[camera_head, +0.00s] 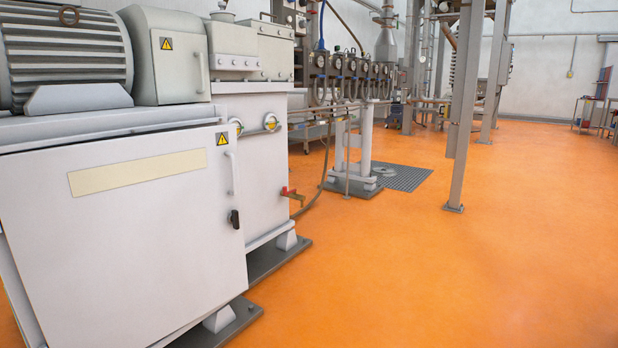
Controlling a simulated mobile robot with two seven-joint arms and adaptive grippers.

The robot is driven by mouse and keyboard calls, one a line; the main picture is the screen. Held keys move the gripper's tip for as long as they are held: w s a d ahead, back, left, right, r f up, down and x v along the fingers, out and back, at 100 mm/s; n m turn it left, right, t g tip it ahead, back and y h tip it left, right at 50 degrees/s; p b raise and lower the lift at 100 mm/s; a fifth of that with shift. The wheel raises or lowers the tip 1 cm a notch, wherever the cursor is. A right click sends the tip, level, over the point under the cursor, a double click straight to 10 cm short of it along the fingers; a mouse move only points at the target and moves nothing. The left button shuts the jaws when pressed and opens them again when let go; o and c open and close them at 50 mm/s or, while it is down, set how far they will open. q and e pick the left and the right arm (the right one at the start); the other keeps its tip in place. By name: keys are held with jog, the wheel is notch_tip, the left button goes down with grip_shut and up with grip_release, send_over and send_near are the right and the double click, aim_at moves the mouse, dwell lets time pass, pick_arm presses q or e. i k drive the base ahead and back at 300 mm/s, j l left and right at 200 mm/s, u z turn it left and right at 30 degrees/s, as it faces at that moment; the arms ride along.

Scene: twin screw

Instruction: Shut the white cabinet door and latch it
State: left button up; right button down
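The white cabinet door (130,240) fills the lower left of the head view, on the front of a large white machine. It has a blank cream label strip (138,172) and a yellow warning triangle (222,139) near its top right corner. A white bar handle (232,173) stands upright along its right edge. A small black latch knob (234,219) sits below the handle. The right edge of the door overlaps the neighbouring machine section. I cannot tell how wide any gap behind the door is. Neither of my grippers is in view.
A ribbed grey motor (65,50) sits on top of the machine. A red-handled valve (292,194) sticks out right of the door. Dark base plates (275,260) lie under the machine. A grey steel post (463,110) stands right. The orange floor (420,270) is clear right of the door.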

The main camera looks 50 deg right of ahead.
aim_at(129, 241)
jog(key=i+l, duration=0.75)
jog(key=l, duration=0.25)
jog(key=i+l+u, duration=0.1)
jog(key=i, duration=0.25)
jog(key=l, duration=0.1)
